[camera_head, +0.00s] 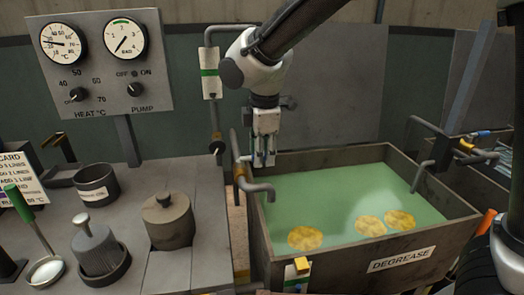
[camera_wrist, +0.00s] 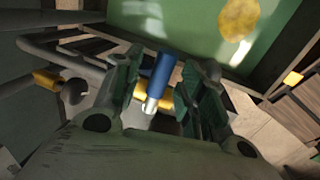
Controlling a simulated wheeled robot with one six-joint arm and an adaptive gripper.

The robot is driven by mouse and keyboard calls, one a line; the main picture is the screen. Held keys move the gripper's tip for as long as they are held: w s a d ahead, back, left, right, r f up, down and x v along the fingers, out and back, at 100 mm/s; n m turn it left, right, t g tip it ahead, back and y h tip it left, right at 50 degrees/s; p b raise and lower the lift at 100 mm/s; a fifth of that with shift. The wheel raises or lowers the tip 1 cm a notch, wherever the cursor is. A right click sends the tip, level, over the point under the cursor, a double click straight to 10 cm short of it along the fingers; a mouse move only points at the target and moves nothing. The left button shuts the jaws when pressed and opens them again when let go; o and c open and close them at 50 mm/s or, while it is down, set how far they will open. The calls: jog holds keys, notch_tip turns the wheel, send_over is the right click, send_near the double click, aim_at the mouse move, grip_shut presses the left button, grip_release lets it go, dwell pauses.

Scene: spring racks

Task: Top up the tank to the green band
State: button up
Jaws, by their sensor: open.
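The tank (camera_head: 362,248), labelled DEGREASE, holds green liquid with several yellow patches floating on it. A small white plate with a green band (camera_head: 297,284) and a yellow block on top is on its near wall. My gripper (camera_head: 264,160) points down at the tank's back left corner, beside the pipe with the spout (camera_head: 258,188). In the wrist view my gripper (camera_wrist: 162,78) is open, with a blue handle (camera_wrist: 158,72) between its fingers; contact cannot be told. A yellow part (camera_wrist: 180,100) lies behind the handle. My gripper hides the blue handle in the head view.
Left are the HEAT and PUMP panel (camera_head: 100,62), a dark cup (camera_head: 97,184), a lidded pot (camera_head: 169,219), a ribbed weight (camera_head: 97,248) and a ladle (camera_head: 46,270). Another pipe (camera_head: 421,178) overhangs the tank's right side. Another tank (camera_head: 492,170) stands at right.

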notch_tip(320, 180, up, 12)
jog(key=s, duration=0.2)
jog(key=shift+d, duration=0.3)
jog(key=shift+s+f, duration=0.1)
jog(key=s+d+f+m, duration=0.1)
jog(key=s+d+m, duration=0.4)
jog(key=d, duration=0.8)
jog(key=s+d+f+m+t, duration=0.1)
jog(key=s+d+m, duration=0.4)
jog(key=d+m, duration=0.4)
jog(key=s+d+f+m+t, duration=0.1)
jog(key=s+d+m, duration=0.4)
jog(key=d, duration=1.2)
jog(key=shift+s+d+f+m+h, duration=0.2)
jog(key=shift+d+m+h, duration=0.15)
jog(key=shift+m, duration=0.65)
